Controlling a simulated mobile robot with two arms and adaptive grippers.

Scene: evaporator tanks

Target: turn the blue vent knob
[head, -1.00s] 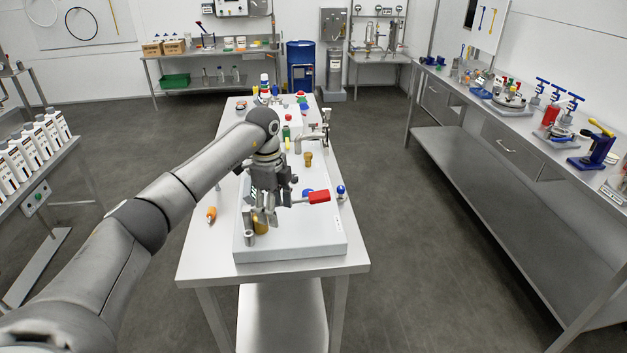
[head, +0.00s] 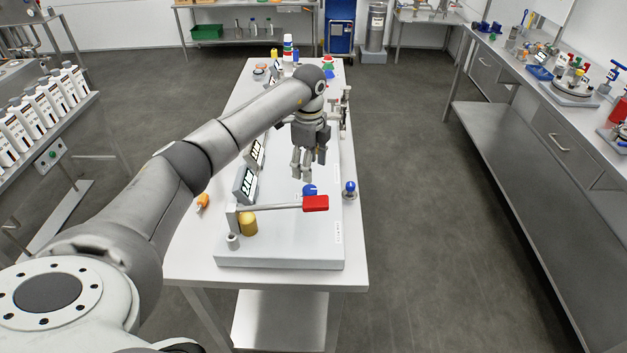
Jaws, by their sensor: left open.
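A blue knob (head: 309,190) sits on the grey unit (head: 285,256) on the table, just behind a lever with a red handle (head: 316,203). A second blue knob (head: 350,189), round on a short metal stem, stands at the unit's right edge. I cannot tell from the picture which one is the vent knob. My left gripper (head: 302,178) is open and empty, its fingers pointing down. In the picture its fingertips are just above the first blue knob; I cannot tell the gap, and no contact shows. My right gripper is out of view.
The lever's bar runs left to a post near a yellow cylinder (head: 248,224). Small displays (head: 246,184) stand along the unit's left side. An orange-handled tool (head: 203,202) lies on the table at left. Taps and fittings stand behind my gripper.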

